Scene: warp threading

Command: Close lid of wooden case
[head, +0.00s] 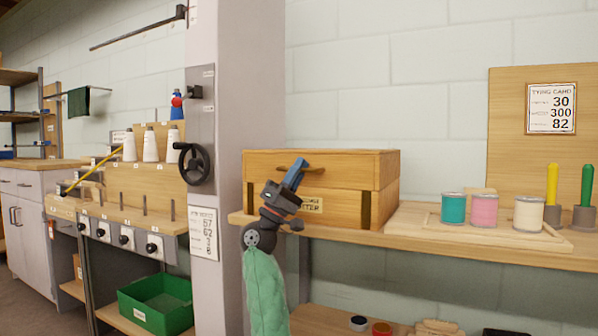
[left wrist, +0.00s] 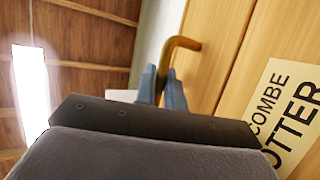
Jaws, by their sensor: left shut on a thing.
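The wooden case (head: 378,205) stands on the shelf at the middle of the head view. Its lid (head: 360,168) lies level over the body, with a dark seam along the front; I cannot tell if a thin gap remains. My left gripper (head: 297,168) is in front of the case, fingers pointing up. It is shut on the lid's curved brown handle (head: 316,170). In the left wrist view, the handle (left wrist: 182,43) bends down between the fingertips (left wrist: 162,80). The label (left wrist: 290,110) on the case front shows at right, partly hidden by my gripper in the head view.
A grey pillar (head: 235,100) with a handwheel (head: 193,164) stands to the left. A green bin (head: 157,304) sits low at left.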

